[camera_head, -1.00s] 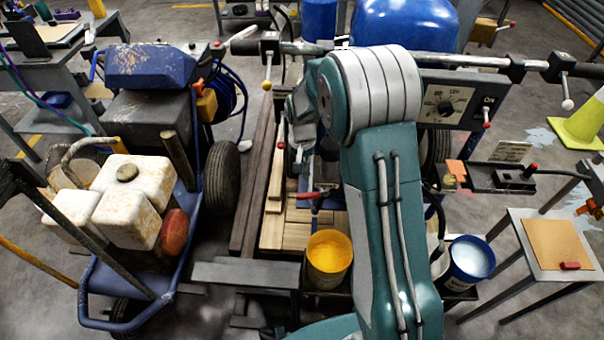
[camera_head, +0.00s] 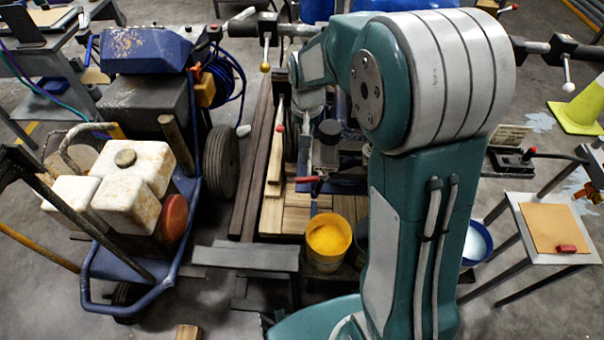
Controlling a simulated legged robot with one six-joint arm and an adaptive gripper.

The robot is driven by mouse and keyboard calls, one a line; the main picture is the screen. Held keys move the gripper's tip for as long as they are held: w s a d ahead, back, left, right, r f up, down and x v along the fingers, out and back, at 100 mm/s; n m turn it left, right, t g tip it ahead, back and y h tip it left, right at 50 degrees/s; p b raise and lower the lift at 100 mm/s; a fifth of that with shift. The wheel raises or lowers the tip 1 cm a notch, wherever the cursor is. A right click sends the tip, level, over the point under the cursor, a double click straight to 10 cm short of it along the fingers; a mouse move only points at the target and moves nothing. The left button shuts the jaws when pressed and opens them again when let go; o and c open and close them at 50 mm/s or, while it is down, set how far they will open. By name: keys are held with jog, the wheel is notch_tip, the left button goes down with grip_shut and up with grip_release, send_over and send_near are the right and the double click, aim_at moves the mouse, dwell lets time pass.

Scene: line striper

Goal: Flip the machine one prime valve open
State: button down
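A blue line striper (camera_head: 148,50) with a rusty white tank (camera_head: 137,165) stands at the left. A second machine lies mostly behind my arm, with a handlebar (camera_head: 535,46) across the top. A small red handle (camera_head: 308,179) lies roughly level above the planks in the middle; it may be the prime valve, but I cannot tell for sure, nor which machine is one. My teal and white arm covers much of the centre right. Its wrist (camera_head: 309,66) shows left of the big joint, above the planks. My gripper's fingers cannot be made out, nor any contact.
A yellow-filled bucket (camera_head: 328,242) stands in front of the planks (camera_head: 272,215). A blue bucket (camera_head: 476,243) is partly behind my arm. A small table (camera_head: 533,195) with a brown board stands at right. A grey bench (camera_head: 245,257) is at front centre.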

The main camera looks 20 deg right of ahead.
jog(key=s+r+n+t, duration=0.1)
jog(key=s+r+t, duration=0.1)
jog(key=s+r, duration=0.6)
jog(key=s+r+n+t, duration=0.1)
jog(key=s+r, duration=0.5)
jog(key=s, duration=0.5)
jog(key=m+g+h, duration=0.1)
jog(key=m+h, duration=0.1)
jog(key=m, duration=0.1)
send_over(302, 179)
jog(key=s+a, duration=0.2)
jog(key=a, duration=0.1)
notch_tip(302, 179, down, 22)
jog(key=shift+s, duration=0.1)
jog(key=x, duration=0.8)
jog(key=s+x, duration=0.1)
jog(key=x, duration=0.3)
jog(key=shift+d+f, duration=0.3)
jog(key=shift+f, duration=0.1)
jog(key=shift+s+d+f, duration=0.1)
jog(key=shift+d+f, duration=0.05)
jog(key=shift+f, duration=0.45)
